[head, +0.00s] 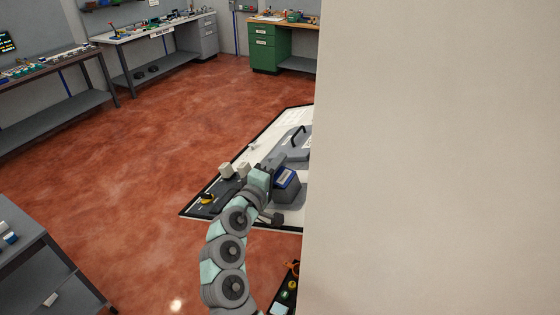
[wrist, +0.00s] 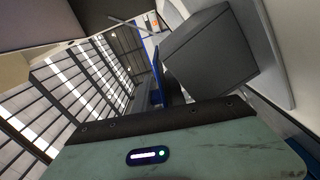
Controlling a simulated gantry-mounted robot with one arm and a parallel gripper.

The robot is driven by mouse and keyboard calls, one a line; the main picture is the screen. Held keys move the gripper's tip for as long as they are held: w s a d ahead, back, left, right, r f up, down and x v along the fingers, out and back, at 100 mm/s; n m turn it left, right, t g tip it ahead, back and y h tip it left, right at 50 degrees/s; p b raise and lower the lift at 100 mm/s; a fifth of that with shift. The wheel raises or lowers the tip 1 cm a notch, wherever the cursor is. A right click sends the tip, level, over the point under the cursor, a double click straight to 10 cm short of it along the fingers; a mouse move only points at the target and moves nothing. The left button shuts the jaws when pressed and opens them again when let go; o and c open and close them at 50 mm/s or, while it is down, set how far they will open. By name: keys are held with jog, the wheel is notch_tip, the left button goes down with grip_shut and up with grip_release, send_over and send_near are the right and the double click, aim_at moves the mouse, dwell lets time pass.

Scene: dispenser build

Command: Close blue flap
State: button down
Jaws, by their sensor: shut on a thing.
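The blue flap (head: 288,179) shows in the head view as a small blue panel on a grey box-shaped dispenser (head: 287,194). My gripper (head: 275,169) is at the top left of this box, against the blue panel. In the wrist view the flap (wrist: 157,78) is a thin blue strip seen nearly edge-on, just beyond my teal wrist, with the dark grey box (wrist: 212,52) to its right. My gripper is shut on the flap, though its fingertips are mostly hidden.
A large pale panel (head: 440,150) blocks the right half of the head view. Red floor (head: 130,190) lies open to the left.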

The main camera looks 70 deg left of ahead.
jog(key=shift+n, duration=0.5)
jog(key=c, duration=1.5)
grip_release()
jog(key=shift+f, duration=0.1)
jog(key=shift+o, duration=0.3)
jog(key=shift+f, duration=0.1)
